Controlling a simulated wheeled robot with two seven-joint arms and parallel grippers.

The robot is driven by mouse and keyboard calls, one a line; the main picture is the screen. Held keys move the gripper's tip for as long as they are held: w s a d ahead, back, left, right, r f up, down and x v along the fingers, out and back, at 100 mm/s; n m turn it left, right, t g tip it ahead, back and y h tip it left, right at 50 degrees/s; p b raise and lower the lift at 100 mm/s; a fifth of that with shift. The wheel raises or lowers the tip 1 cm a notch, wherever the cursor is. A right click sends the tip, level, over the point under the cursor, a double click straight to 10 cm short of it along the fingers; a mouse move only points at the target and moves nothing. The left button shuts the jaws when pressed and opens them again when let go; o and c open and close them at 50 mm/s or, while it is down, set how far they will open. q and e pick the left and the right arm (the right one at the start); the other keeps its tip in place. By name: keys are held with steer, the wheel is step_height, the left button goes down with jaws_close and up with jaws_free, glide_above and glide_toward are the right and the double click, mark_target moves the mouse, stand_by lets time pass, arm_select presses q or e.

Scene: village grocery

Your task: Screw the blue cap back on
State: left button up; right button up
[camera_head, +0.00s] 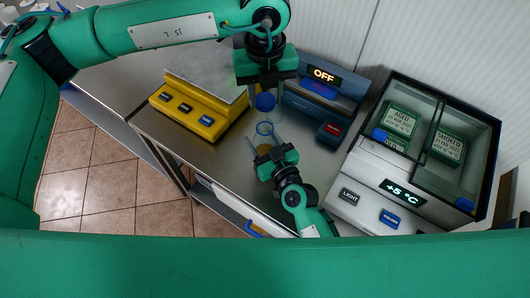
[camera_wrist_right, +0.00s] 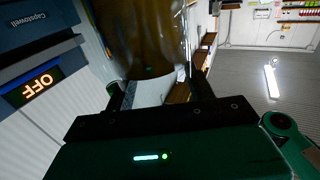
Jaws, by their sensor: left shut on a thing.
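The blue cap (camera_head: 265,102) is between the fingertips of my left gripper (camera_head: 265,110), which is shut on it. It is just above and apart from the open, blue-rimmed mouth (camera_head: 265,128) of a clear jar with amber contents (camera_head: 263,149). The jar's amber side fills the upper middle of the right wrist view (camera_wrist_right: 140,40). My right gripper (camera_head: 266,143) has its fingers on both sides of the jar. Its palm hides part of the jar in the head view, and I cannot tell whether both fingers press on it.
A yellow scale (camera_head: 208,125) stands left of the jar. A blue device reading OFF (camera_head: 322,75), with a red button (camera_head: 333,129), stands behind it to the right. A chilled display case (camera_head: 373,185) stands on the right. Bare steel counter (camera_head: 225,160) lies left of the jar.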

steer(key=c, duration=0.5)
arm_select(q)
glide_above(265, 124)
steer(key=shift+f, duration=2.5)
steer(key=shift+f, duration=0.85)
steer(key=shift+f, duration=0.55)
